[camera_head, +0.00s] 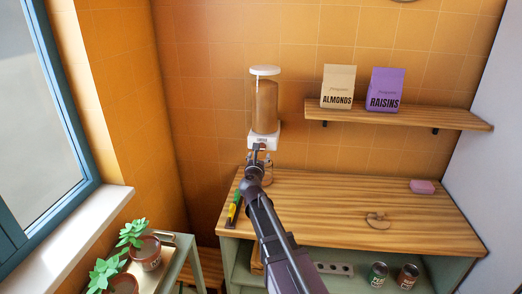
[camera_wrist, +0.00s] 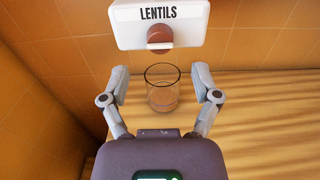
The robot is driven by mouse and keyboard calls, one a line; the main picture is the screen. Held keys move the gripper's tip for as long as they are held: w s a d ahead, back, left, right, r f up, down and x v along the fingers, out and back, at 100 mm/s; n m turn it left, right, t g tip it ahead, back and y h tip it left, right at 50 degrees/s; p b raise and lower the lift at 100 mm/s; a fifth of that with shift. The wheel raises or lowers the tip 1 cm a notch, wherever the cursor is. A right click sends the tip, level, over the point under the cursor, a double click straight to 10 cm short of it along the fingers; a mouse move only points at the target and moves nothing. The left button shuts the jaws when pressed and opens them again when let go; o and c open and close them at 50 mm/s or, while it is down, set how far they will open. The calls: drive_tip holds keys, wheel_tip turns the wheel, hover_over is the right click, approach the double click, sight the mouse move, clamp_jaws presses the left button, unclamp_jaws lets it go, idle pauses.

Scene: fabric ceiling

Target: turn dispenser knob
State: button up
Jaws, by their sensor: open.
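The dispenser (camera_head: 264,105) hangs on the tiled wall, with a white lid, a clear body full of brown contents and a white base. In the wrist view its white base (camera_wrist: 190,25) reads LENTILS. The round brown knob (camera_wrist: 159,36), with a pale bar across it, sits at the front of that base. A clear glass (camera_wrist: 162,90) with a little brown content stands on the counter below the knob. My gripper (camera_wrist: 160,80) is open and empty, its fingers apart, in front of the dispenser and short of the knob. In the head view my gripper (camera_head: 259,148) partly hides the knob and glass.
A wooden counter (camera_head: 330,200) extends right, mostly clear, with a pink block (camera_head: 422,187) and a small ring-shaped item (camera_head: 377,220). A shelf (camera_head: 400,113) holds almond (camera_head: 338,87) and raisin (camera_head: 385,90) bags. Potted plants (camera_head: 147,252) stand left; cans (camera_head: 378,273) sit below.

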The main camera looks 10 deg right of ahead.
drive_tip(key=shift+x, duration=2.8)
clamp_jaws()
